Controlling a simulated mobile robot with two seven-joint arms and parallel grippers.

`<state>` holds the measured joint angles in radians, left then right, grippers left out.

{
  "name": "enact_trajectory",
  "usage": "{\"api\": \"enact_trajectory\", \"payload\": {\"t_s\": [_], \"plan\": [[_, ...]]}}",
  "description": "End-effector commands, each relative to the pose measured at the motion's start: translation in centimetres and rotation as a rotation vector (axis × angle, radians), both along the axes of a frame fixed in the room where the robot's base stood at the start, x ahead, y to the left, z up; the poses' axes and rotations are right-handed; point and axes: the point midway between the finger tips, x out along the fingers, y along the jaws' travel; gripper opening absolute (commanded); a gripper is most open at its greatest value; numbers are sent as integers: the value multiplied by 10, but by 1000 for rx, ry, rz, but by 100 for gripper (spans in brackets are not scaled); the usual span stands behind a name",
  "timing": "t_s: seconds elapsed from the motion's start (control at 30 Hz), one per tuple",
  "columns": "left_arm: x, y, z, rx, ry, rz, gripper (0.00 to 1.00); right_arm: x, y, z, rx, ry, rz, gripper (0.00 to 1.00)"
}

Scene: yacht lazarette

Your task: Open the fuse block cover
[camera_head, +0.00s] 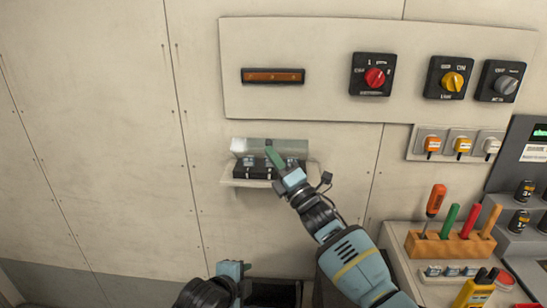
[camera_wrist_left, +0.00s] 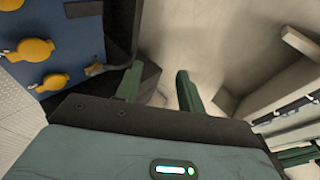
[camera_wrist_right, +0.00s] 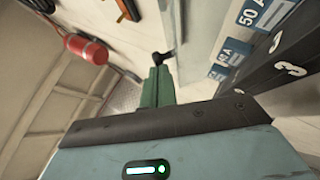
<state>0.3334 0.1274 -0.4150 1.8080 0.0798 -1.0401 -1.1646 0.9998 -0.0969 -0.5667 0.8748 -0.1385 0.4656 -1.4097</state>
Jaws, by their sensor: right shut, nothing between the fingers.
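The black fuse block (camera_head: 256,172) sits on a small wall shelf below the white switch panel. A see-through cover (camera_head: 290,146) appears to stand raised above and behind it; its exact angle is hard to tell. My right gripper (camera_head: 271,155) is shut and empty, its green fingertips in front of the cover. In the right wrist view the shut fingers (camera_wrist_right: 157,82) are beside the fuse block (camera_wrist_right: 285,72), with a small dark knob (camera_wrist_right: 163,59) at their tips; contact is unclear. My left gripper (camera_head: 238,268) is low, away from the block; its fingers (camera_wrist_left: 158,85) are open and empty.
The shelf (camera_head: 235,183) juts from the wall. Rotary switches (camera_head: 374,76) are on the panel above. A wooden tool holder (camera_head: 440,244) and a yellow meter (camera_head: 474,291) stand on the bench at right. The wall left of the block is bare.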

Motion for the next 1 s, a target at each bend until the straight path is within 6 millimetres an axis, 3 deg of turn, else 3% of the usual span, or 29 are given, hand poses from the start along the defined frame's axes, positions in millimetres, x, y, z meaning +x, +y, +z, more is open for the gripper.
{"api": "enact_trajectory", "payload": {"t_s": [0.03,0.2,0.5,0.8,1.0], "plan": [[-14,4,-18,-58,28,45,39,0,0,0,0,0,0,0],[-55,18,-64,-253,98,204,39,0,0,0,0,0,0,0],[-142,47,-128,-566,207,498,39,0,0,0,0,0,0,0],[-237,80,-168,-838,286,784,39,0,0,0,0,0,0,0],[-280,95,-177,-951,309,906,39,0,0,0,0,0,0,0]]}}
